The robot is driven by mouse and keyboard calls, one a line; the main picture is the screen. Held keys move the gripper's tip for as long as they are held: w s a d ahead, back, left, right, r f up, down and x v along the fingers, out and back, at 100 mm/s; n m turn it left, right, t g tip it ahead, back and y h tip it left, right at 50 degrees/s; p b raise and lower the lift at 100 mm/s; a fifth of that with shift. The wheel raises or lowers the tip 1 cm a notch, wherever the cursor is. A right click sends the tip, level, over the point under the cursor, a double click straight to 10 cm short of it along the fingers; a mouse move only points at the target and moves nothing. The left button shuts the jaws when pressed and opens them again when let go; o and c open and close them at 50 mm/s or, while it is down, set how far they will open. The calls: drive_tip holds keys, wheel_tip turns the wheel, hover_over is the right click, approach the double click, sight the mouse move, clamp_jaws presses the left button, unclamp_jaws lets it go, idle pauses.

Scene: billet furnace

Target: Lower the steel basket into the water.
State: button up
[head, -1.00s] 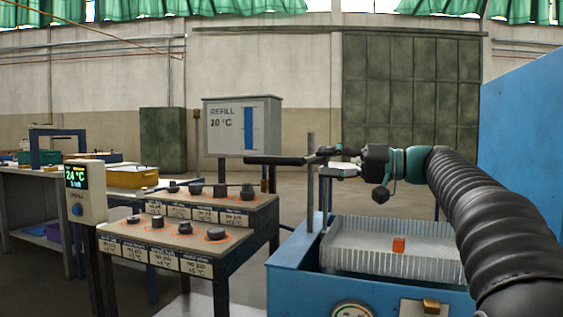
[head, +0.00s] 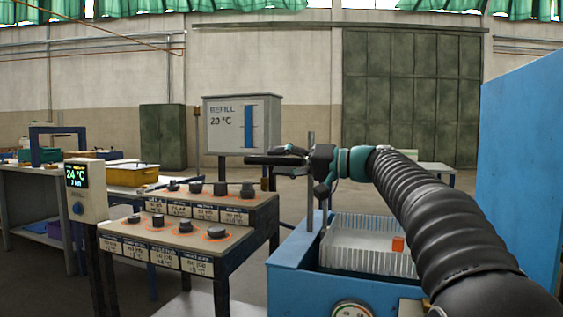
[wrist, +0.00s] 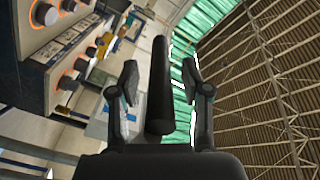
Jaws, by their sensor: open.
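The steel basket (head: 345,262) is a pale ribbed tray with a small orange block (head: 398,244) in it. It sits inside the blue tank (head: 292,262) at the lower right of the head view. A black lever handle (head: 262,160) sticks out to the left near the top of a grey post (head: 310,185) at the tank. My gripper (head: 292,155) is open at the handle. In the wrist view the black bar (wrist: 160,95) lies between my spread fingers, with a gap on each side. The water surface cannot be made out clearly.
A stepped console (head: 185,240) with several black knobs stands left of the tank, beside a 24 °C display (head: 77,176). A refill box (head: 228,125) stands behind. A tall blue panel (head: 522,165) closes off the right. A workbench (head: 35,185) is at far left.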

clamp_jaws()
